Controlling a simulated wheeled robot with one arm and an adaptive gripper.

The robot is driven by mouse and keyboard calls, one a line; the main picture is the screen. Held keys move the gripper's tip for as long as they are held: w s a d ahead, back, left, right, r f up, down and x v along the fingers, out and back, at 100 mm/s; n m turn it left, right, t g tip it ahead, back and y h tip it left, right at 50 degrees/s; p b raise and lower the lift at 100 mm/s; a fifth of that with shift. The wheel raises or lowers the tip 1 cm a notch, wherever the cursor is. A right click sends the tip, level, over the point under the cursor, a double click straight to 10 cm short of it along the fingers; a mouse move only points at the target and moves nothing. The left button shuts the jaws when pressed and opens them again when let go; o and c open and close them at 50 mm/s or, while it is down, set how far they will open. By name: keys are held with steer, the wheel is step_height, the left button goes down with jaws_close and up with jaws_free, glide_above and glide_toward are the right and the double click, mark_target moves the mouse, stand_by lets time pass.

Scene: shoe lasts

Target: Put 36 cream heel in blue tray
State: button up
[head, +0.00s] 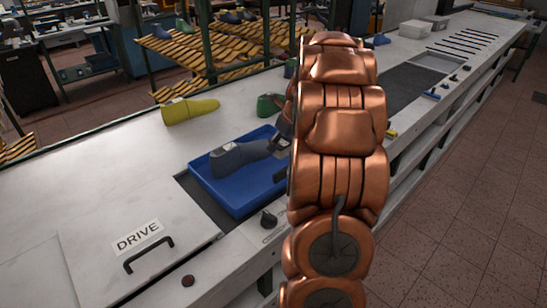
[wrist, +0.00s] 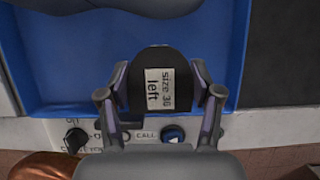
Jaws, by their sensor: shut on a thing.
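My gripper (wrist: 160,82) is shut on a dark, rounded heel piece (wrist: 158,57) in the wrist view. Its pale label reads "size 36 left"; the piece looks black rather than cream from here. It is over the near part of the blue tray (wrist: 75,110), and I cannot tell whether it touches the floor. In the head view the blue tray (head: 238,203) sits on the bench, and my arm hides most of my gripper and the heel piece. A grey-blue shoe last (head: 235,157) lies in the tray; part of it shows at the upper left in the wrist view.
A yellow-green last (head: 190,110) and a green last (head: 268,105) stand on the bench behind the tray. A hatch marked DRIVE (head: 137,235) has a black handle. A black knob (wrist: 75,140) and a blue button (wrist: 172,134) line the front edge. Slatted racks stand behind.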

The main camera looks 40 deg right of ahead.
steer(key=shift+f+p, duration=0.65)
steer(key=shift+f, duration=2.65)
steer(key=shift+f, duration=0.1)
steer(key=o, duration=1.2)
